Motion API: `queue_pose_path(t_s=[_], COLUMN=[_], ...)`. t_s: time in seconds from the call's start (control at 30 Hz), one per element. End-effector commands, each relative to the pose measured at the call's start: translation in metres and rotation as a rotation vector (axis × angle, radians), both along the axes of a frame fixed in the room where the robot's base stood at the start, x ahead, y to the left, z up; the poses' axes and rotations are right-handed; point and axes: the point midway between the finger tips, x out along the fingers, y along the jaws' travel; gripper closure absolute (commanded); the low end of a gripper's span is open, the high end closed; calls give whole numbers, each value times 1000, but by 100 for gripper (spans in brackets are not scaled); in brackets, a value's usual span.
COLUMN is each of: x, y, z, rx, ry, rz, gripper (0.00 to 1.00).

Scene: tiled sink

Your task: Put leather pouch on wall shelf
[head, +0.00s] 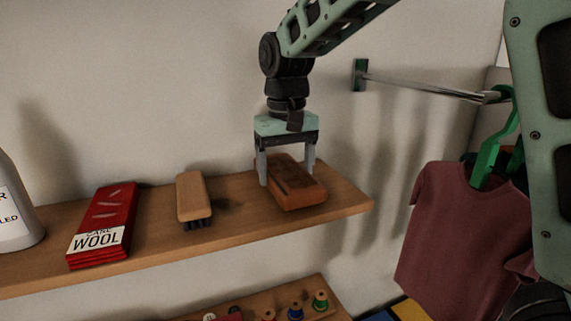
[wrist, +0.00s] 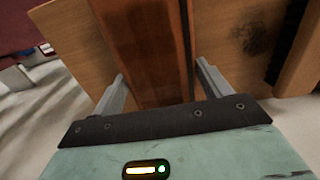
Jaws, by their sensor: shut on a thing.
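The leather pouch (head: 295,187) is a brown, box-like piece at the right end of the wooden wall shelf (head: 345,204). It appears to rest on the shelf top, slightly angled. My gripper (head: 287,178) is above it, pointing down, with one finger on each side of the pouch. In the wrist view the pouch (wrist: 145,45) lies between the two fingers (wrist: 160,85), with the shelf (wrist: 75,40) beneath. The jaws are shut on the pouch. Whether its underside fully touches the shelf is hidden.
A wooden brush (head: 191,197), a red wool packet (head: 104,225) and a pale bottle (head: 14,205) stand left on the shelf. A metal rail (head: 430,88) with a green hanger (head: 495,145) and maroon shirt (head: 455,230) is at right. A lower shelf (head: 265,308) holds thread spools.

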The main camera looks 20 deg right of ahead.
Motion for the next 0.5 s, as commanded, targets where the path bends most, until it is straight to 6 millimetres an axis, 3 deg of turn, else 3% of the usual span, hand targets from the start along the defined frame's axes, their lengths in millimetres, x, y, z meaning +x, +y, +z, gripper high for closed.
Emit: queue_pose_path(t_s=[0.5], x=[4], y=[0], z=[-12], rx=[1], ry=[-1], rz=[0], gripper=[57])
